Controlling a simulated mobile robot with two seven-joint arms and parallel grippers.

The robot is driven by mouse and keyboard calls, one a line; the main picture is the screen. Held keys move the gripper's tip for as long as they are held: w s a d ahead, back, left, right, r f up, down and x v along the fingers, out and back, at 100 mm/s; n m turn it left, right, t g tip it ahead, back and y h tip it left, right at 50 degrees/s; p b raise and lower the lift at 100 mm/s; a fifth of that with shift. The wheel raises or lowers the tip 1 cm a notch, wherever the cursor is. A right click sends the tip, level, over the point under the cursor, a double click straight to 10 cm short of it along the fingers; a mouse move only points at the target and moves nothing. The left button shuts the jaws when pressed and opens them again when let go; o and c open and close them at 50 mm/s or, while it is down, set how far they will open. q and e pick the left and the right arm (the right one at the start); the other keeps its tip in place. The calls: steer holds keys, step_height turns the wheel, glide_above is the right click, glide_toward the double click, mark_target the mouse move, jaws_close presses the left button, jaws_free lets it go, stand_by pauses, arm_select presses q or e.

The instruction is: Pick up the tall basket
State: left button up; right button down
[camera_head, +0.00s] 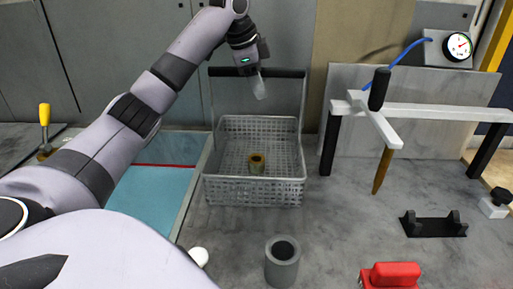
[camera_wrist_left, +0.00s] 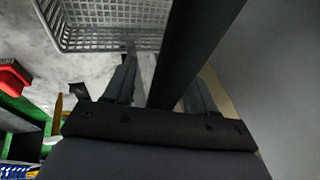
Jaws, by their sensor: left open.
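The tall basket (camera_head: 255,192) is a grey mesh basket standing on the grey worktop, with two thin uprights and a black handle bar (camera_head: 285,72) across the top. A small olive ring-shaped part (camera_head: 256,165) is inside it. My left gripper (camera_head: 260,88) is at the middle of the handle bar, open. In the left wrist view the dark handle bar (camera_wrist_left: 205,45) runs between the two fingers of the left gripper (camera_wrist_left: 160,78); I cannot tell whether they touch it. The mesh basket (camera_wrist_left: 110,38) shows beyond. My right gripper is not in view.
A grey hollow cylinder (camera_head: 283,265) and a red object (camera_head: 390,275) stand in front of the basket. A white frame on black posts (camera_head: 435,112) and a pressure gauge (camera_head: 458,46) are to the right. A blue surface (camera_head: 155,200) lies left. Cabinets are behind.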

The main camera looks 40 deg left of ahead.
arm_select(q)
jaws_close()
stand_by(1.3)
